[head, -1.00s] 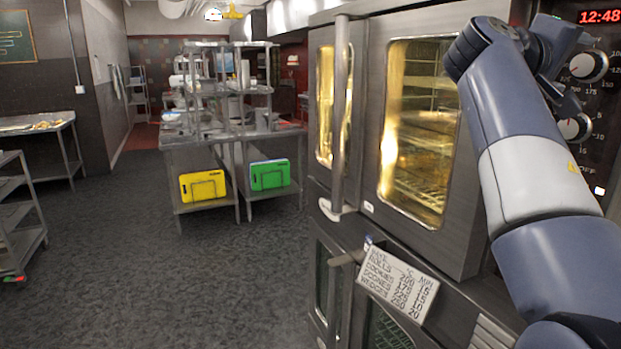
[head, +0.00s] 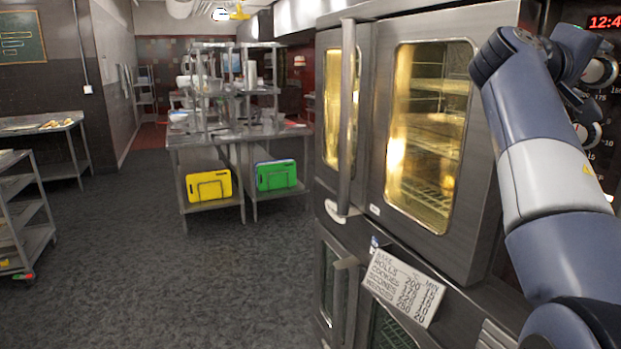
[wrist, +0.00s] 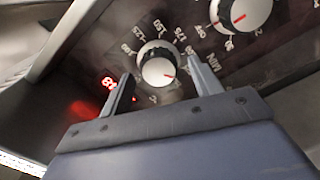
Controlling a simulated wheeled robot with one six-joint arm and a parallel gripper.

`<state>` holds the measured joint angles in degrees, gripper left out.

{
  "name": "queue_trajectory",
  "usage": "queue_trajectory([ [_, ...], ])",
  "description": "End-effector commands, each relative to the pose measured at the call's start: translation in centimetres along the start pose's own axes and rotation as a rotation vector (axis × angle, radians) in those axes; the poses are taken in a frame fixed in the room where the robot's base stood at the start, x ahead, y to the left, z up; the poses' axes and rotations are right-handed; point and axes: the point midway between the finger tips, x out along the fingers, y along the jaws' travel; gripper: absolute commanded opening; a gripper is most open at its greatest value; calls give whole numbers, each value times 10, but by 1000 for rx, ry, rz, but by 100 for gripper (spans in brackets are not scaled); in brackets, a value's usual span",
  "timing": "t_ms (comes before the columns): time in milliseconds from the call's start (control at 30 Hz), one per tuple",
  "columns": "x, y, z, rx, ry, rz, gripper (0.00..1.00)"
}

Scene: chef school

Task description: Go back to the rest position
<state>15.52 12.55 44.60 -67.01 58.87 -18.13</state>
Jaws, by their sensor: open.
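In the wrist view my gripper (wrist: 163,88) is open, with its two fingers apart in front of the oven's control panel. A white dial (wrist: 157,68) with a red mark shows between the fingers, and a second dial (wrist: 240,12) is at the upper right. I cannot tell whether the fingers touch the dial; nothing appears gripped. In the head view my arm rises on the right, its end bent toward the panel. The gripper there is largely hidden behind the arm (head: 545,160).
A double oven (head: 480,262) with lit glass doors, shut, stands close on the right. A handwritten sign (head: 403,287) is on its front. A steel worktable (head: 232,134) with yellow (head: 209,186) and green boards (head: 276,175) stands ahead. A cart (head: 30,235) is at left. The floor between is clear.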

Motion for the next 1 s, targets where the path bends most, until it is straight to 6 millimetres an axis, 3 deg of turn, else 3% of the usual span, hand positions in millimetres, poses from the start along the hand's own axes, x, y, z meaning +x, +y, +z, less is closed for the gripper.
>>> queue_trajectory([
  [67, 18, 3, 0, -1, -5, 1, 60],
  [1000, 12, -1, 1, -944, 0, -1, 60],
])
